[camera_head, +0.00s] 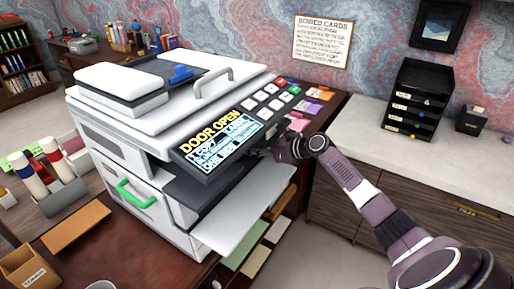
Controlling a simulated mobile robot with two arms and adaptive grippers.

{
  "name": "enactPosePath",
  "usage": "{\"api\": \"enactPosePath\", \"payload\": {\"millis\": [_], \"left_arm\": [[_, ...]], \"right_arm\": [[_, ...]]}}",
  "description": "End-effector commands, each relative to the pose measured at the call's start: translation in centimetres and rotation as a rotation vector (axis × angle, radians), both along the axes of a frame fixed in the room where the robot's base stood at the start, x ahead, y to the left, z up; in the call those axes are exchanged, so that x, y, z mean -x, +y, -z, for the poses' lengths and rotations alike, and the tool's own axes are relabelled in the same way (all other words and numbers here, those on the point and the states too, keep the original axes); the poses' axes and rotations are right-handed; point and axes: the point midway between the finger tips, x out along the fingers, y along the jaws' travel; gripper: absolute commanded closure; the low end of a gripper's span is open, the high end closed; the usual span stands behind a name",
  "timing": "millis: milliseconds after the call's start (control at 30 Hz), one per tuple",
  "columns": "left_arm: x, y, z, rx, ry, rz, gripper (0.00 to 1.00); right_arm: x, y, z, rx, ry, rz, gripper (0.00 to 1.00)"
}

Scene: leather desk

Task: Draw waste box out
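A large white copier (125,150) stands on the dark brown desk. Its tilted screen (220,140) reads "DOOR OPEN" with smaller lines below. A panel with a bright green handle (135,193) is on its lower left side. A pale tray or flap (232,222) sticks out low at its front right. I cannot pick out a part clearly marked as the waste box. My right gripper (262,153) is at the copier's right side, just below the screen's right end. Its fingers are small, dark and partly lost against the copier, so their opening is unclear. My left gripper is not in view.
White and red-blue cylinders (42,180) stand in a grey holder left of the copier. A small cardboard box (28,268) is at the lower left. Coloured notes (315,103) lie right of the copier. A black drawer organizer (416,98) stands on the right-hand cabinet.

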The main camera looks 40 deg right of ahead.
Motion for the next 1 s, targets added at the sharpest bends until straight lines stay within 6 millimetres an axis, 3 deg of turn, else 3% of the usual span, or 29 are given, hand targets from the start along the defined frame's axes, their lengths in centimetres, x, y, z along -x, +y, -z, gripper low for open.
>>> {"api": "enactPosePath", "payload": {"millis": [233,433,533,567,700,1000], "left_arm": [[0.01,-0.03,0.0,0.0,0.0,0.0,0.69],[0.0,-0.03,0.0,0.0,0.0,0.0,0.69],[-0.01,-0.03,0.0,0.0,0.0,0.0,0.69],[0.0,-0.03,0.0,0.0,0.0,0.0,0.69],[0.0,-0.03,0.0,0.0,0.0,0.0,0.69],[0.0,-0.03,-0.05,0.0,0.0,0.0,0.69]], "right_arm": [[-0.05,0.05,0.08,0.0,0.001,0.0,0.8],[-0.02,0.05,0.08,0.0,0.001,-0.001,1.0],[-0.02,0.05,0.08,0.0,0.001,-0.001,1.0],[-0.02,0.05,0.08,0.0,0.001,-0.001,0.88],[-0.01,0.05,0.08,0.0,0.001,-0.001,1.0],[0.04,0.02,0.06,0.0,0.001,-0.001,1.0]]}}
